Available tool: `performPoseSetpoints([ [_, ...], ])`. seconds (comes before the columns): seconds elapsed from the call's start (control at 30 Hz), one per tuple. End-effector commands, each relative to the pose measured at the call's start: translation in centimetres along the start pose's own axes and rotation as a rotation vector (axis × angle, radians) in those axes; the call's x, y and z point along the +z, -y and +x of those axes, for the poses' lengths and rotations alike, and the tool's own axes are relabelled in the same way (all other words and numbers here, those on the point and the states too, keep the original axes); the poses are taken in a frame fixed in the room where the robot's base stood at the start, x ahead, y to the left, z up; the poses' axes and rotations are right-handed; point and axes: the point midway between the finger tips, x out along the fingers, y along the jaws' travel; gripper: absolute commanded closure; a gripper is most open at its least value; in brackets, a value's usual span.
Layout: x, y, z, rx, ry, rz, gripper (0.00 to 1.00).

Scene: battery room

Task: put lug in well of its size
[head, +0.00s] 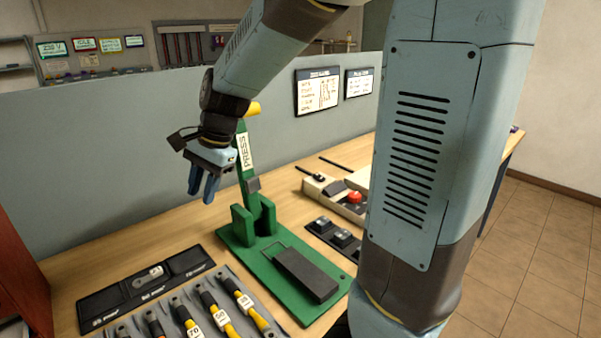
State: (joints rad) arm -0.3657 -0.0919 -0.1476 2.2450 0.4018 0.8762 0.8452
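A long black tray (108,298) with wells in a row lies at the front left of the bench. Its front edge has white size labels, too small to read surely. A small silvery lug (148,277) lies at the tray's middle well; its size marking is not legible. My gripper (201,197) hangs above the bench, behind the tray and left of the green press. The gripper is well apart from the lug and tray.
A green press (262,215) with an upright lever stands right of the tray. A grey rack (232,292) with several yellow-sleeved, numbered pieces is in front. A red button box (347,200) and black holder (335,235) sit farther right. A grey partition (100,140) stands behind.

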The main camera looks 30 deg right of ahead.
Motion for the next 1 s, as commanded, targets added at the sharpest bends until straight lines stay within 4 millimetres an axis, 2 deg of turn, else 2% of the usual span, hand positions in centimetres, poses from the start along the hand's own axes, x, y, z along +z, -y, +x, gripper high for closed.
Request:
performPoseSetpoints([
  [0.03,0.0,-0.8,-1.1,-0.013,-0.017,-0.039,0.68],
  [0.2,-0.1,-3.5,-3.9,-0.033,-0.080,-0.185,0.68],
  [0.5,0.0,-8.5,-8.1,-0.036,-0.212,-0.437,0.68],
  [1.0,1.1,-16.8,-12.6,0.069,-0.461,-0.820,0.68],
])
